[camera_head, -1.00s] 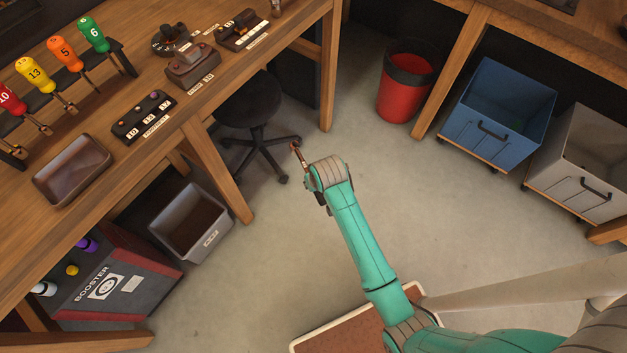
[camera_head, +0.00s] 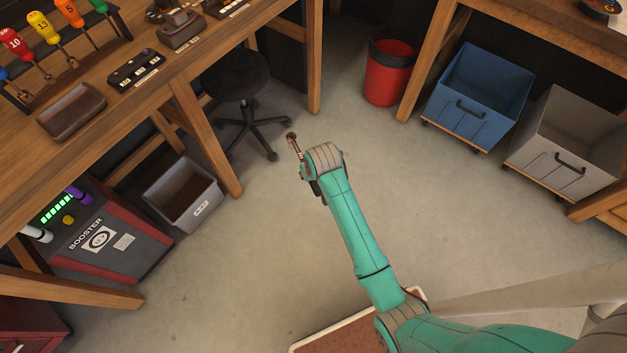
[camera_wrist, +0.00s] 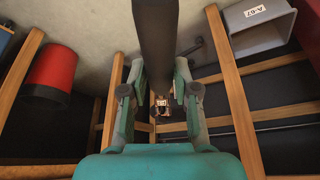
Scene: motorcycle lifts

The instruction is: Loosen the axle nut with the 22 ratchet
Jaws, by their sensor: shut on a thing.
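My gripper (camera_head: 300,160) is shut on a slim tool, which looks like the ratchet (camera_head: 293,144). The tool sticks up past the gripper at the end of my green arm, over the open floor. In the wrist view the tool's dark handle (camera_wrist: 158,40) runs from the top edge down between the two fingers. A metal piece with a small pale label (camera_wrist: 161,101) shows at its lower end. The label is too small to read. The axle nut and the motorcycle are in neither view.
Below are a grey bin (camera_head: 183,195) and a booster unit (camera_head: 105,240). A stool (camera_head: 238,75), red bin (camera_head: 388,72) and blue bin (camera_head: 478,98) stand beyond clear floor.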

